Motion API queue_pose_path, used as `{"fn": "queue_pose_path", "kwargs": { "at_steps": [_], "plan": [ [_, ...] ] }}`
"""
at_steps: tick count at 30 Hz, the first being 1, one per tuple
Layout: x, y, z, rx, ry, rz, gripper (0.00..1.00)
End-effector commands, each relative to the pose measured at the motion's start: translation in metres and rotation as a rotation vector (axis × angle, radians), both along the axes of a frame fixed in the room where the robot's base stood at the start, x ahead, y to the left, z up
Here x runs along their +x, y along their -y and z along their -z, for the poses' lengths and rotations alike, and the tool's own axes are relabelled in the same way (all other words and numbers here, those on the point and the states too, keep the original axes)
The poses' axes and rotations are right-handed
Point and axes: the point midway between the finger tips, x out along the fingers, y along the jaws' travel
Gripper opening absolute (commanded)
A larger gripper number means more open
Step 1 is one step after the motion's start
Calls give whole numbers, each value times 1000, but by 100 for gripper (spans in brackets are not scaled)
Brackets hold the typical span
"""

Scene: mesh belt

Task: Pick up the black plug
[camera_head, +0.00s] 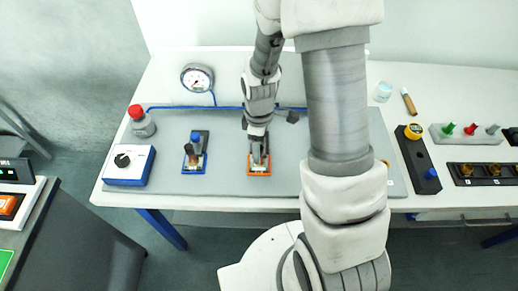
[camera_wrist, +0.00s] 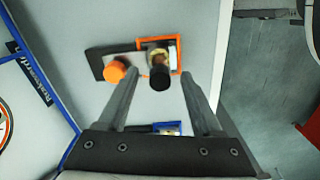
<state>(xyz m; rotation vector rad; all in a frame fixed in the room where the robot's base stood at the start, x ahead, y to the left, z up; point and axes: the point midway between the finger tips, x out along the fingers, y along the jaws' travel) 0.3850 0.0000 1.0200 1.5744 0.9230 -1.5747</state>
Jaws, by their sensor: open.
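The black plug (camera_wrist: 160,79) shows in the wrist view as a dark cylinder on a brass fitting (camera_wrist: 156,57), inside an orange-framed station (camera_wrist: 141,56). My gripper (camera_wrist: 160,80) is open, with one finger on each side of the plug and nothing visibly gripped. A gap shows beside the plug on both sides. In the head view my gripper (camera_head: 258,160) points down over the orange-framed station (camera_head: 259,174) and mostly hides the plug.
An orange knob (camera_wrist: 115,71) on a dark bracket stands close left of the plug in the wrist view. In the head view, a blue-framed station (camera_head: 194,165), a white box with a black knob (camera_head: 129,165) and a gauge (camera_head: 197,78) stand left. A dark block (camera_head: 417,158) stands right.

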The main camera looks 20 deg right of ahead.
Motion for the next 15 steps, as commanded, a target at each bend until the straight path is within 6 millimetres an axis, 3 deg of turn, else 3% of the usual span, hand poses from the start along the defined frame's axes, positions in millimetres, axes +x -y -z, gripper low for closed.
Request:
{"fn": "queue_pose_path", "kwargs": {
  "at_steps": [10, 15],
  "plan": [
    [0, 0, 6, 0, 1, 0, 67],
    [0, 0, 6, 0, 1, 0, 36]
  ]
}}
